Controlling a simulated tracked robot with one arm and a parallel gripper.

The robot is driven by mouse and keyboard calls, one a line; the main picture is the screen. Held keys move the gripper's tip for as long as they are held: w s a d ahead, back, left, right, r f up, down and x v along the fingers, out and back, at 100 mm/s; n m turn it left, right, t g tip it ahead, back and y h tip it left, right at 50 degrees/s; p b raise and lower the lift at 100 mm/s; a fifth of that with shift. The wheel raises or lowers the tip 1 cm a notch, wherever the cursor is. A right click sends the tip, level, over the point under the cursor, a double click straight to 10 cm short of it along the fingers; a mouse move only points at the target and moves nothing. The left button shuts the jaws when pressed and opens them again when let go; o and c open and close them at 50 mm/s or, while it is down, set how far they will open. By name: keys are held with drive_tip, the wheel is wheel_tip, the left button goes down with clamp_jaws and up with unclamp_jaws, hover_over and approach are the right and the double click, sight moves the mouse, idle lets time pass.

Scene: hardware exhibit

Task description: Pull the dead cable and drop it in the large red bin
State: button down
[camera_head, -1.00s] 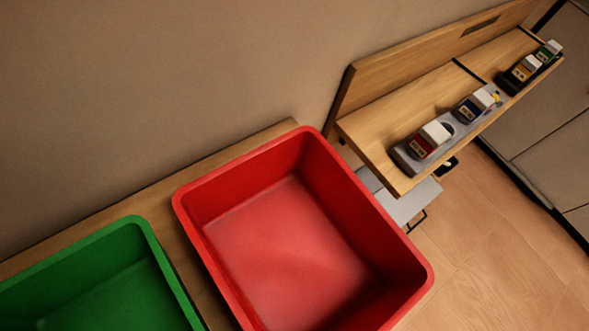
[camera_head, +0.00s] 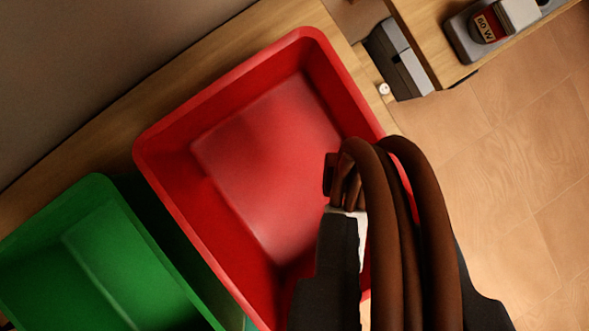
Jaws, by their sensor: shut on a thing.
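A thick brown cable (camera_head: 378,215), bent into loops, rises between the dark fingers of my gripper (camera_head: 400,235) at the lower right. My gripper is shut on it. The bent tops of the cable reach up past the fingertips, and its lower part runs out of the frame. The large red bin (camera_head: 215,92) stands in the middle, open at the top, and its visible floor is empty. The cable and the left finger cover the bin's lower right part in the view. I cannot tell how high above the bin they are.
A green bin (camera_head: 60,203) stands at the lower left, beside the red one. Both are on a wooden surface (camera_head: 262,28) along the wall. A wooden shelf (camera_head: 415,22) with a device labelled 60 W (camera_head: 487,25) is at the upper right. Tiled floor (camera_head: 530,150) shows on the right.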

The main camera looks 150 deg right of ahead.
drive_tip(key=shift+f, duration=1.95)
drive_tip(key=c, duration=1.3)
unclamp_jaws()
drive_tip(key=shift+s, duration=0.1)
drive_tip(key=b+v, duration=0.3)
drive_tip(key=v, duration=1)
drive_tip(key=shift+r, duration=0.3)
